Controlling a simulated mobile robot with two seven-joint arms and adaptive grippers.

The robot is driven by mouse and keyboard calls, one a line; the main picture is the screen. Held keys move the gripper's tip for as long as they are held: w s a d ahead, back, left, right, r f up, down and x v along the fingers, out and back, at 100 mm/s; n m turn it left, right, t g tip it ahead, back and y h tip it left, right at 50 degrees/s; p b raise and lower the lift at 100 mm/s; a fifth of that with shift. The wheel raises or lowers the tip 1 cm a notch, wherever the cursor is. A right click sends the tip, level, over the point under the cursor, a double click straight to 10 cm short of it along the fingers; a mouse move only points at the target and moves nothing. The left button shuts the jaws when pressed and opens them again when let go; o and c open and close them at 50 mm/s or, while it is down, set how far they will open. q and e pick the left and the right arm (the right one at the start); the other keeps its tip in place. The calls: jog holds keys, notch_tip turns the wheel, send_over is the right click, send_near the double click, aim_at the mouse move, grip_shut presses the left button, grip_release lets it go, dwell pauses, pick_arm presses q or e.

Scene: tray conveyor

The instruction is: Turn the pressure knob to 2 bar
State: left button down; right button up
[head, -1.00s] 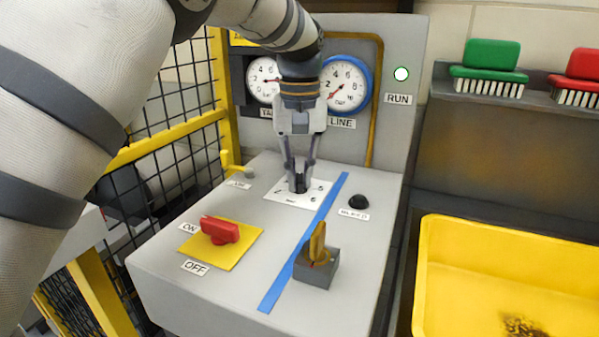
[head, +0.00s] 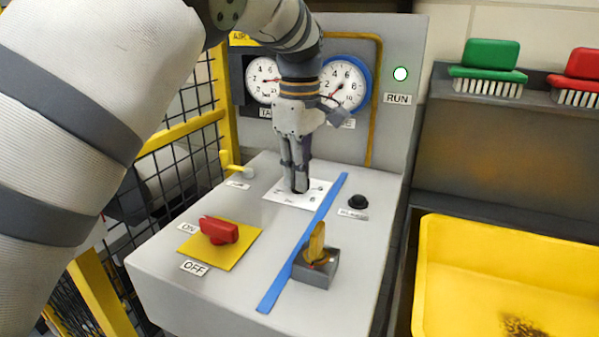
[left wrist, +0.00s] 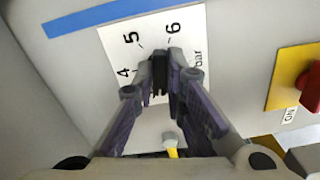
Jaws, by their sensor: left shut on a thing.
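The black pressure knob (left wrist: 158,88) is mostly hidden between the fingertips of my left gripper (head: 299,187). The gripper points down and is shut on the knob. In the left wrist view the gripper (left wrist: 165,72) has its fingertips over the white scale plate (left wrist: 115,50), with 4, 5, 6 and "bar" readable. The plate also shows in the head view (head: 277,198). I cannot make out where the knob points. The LINE gauge (head: 346,84) with the blue rim is partly covered by the gripper. My right gripper is out of view.
A red ON/OFF handle (head: 219,230) sits on a yellow plate in front. A blue stripe (head: 296,255) separates the plate from a black button (head: 358,201) and a yellow key-like handle (head: 316,243). A yellow bin (head: 430,280) is at right, mesh fencing at left.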

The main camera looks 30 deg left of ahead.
pick_arm(q)
jog(key=n, duration=0.4)
jog(key=shift+n, duration=2.1)
jog(key=c, duration=1.6)
grip_release()
jog(key=shift+c, duration=0.2)
jog(key=shift+r, duration=0.1)
notch_tip(320, 180, up, 12)
